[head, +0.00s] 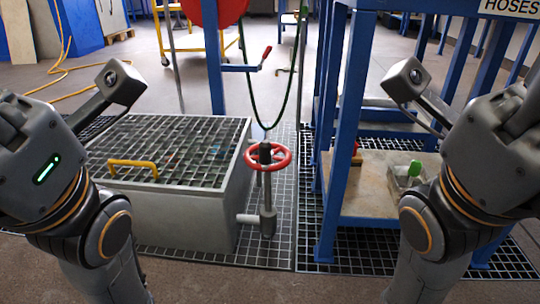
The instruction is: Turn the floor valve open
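The floor valve has a red handwheel (282,157) lying about level on top of an upright grey stem and pipe (268,215). It stands at the middle of the head view, just right of a low grey box with a grating top. A short side pipe joins the valve to the box. Whether the valve is open or closed cannot be told from its look. My left and right arms come in at the two sides, both well apart from the wheel. No gripper fingers can be made out on either arm.
The grating-topped box (195,225) carries a yellow handle (134,166). A green hose (245,75) hangs behind the wheel. Floor grating surrounds the valve.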

